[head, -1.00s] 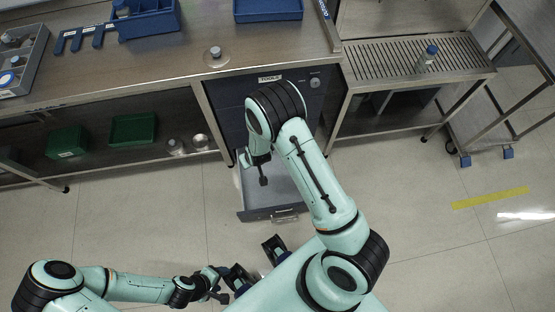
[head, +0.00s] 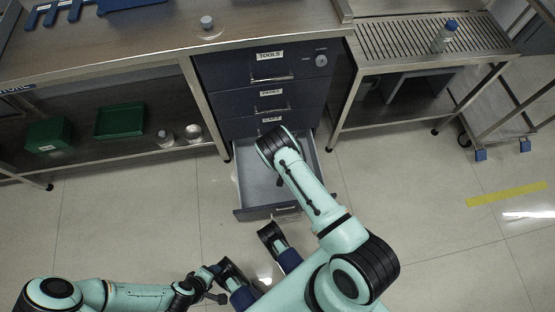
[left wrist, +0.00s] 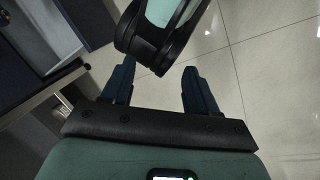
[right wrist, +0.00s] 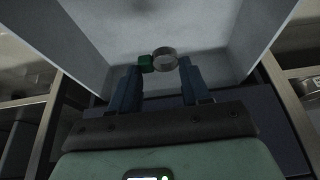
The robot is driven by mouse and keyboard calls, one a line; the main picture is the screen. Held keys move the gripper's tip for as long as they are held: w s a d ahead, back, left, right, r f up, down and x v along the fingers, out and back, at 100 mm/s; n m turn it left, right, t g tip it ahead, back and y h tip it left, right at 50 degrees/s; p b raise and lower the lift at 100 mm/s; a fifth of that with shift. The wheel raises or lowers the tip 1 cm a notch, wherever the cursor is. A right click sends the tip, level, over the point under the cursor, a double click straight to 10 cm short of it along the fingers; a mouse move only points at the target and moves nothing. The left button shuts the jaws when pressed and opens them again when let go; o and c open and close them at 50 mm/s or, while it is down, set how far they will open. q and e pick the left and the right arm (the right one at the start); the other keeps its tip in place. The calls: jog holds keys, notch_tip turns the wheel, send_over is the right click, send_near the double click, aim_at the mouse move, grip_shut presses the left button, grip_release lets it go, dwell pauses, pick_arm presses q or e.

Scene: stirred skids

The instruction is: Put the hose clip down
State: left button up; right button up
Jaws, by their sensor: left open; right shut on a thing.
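The hose clip, a grey metal ring (right wrist: 165,60) with a green block (right wrist: 146,63) on its side, is between the fingertips of my right gripper (right wrist: 160,68). My right gripper is shut on it, above the pale inside of an open drawer (right wrist: 120,25). In the head view my right arm reaches over this drawer (head: 250,214), the lowest of the dark cabinet, and hides most of the gripper; the clip cannot be made out there. My left gripper (left wrist: 159,68) is open and empty, with a teal and black arm part just beyond its fingers.
Closed drawers (head: 268,66) stack above the open one. A steel bench (head: 130,45) with a small grey knobbed item (head: 207,22) is at left. Green bins (head: 120,120) sit on the shelf below. A slatted steel table (head: 405,40) with a bottle (head: 445,35) stands at right.

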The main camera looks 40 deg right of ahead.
notch_tip(320, 180, down, 14)
jog(key=b, duration=0.4)
jog(key=shift+b, duration=0.35)
jog(key=shift+f, duration=0.35)
pick_arm(q)
jog(key=w+a+f+t+y, duration=0.1)
jog(key=w+a+f, duration=0.3)
jog(key=w+f, duration=0.1)
jog(key=shift+w+f+n+t, duration=0.2)
jog(key=shift+f+n+t, duration=0.1)
jog(key=shift+f, duration=0.5)
jog(key=shift+s+a+f+g+b, duration=0.1)
jog(key=shift+s+f+g+b, duration=0.3)
jog(key=shift+s+f+b, duration=0.5)
pick_arm(e)
jog(key=shift+f, duration=0.55)
pick_arm(q)
jog(key=shift+s+f, duration=0.15)
jog(key=shift+s, duration=0.1)
pick_arm(e)
jog(key=o, duration=1)
